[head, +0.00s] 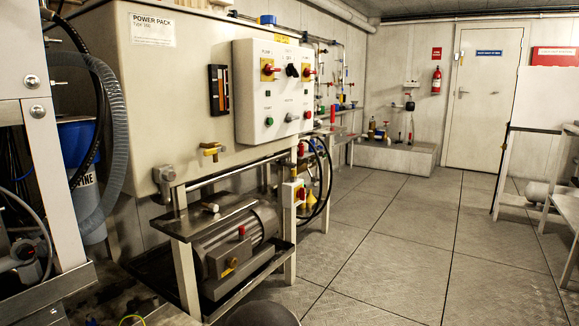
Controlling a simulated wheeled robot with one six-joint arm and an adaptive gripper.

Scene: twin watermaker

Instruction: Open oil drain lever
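The power pack (165,95) is a large cream tank on the left, with a "POWER PACK" label near its top. A small valve with a yellow lever (211,149) sticks out low on its front face. The lever looks roughly horizontal; I cannot tell for certain that it is the oil drain lever, or whether the valve is open. My gripper is not in view.
A control box (273,92) with red and yellow switches juts from the tank's front. Below is a grey motor (238,240) on a metal frame (186,270). Black hoses (326,178) hang at the frame's right. The tiled floor (400,240) is clear towards the door (484,97).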

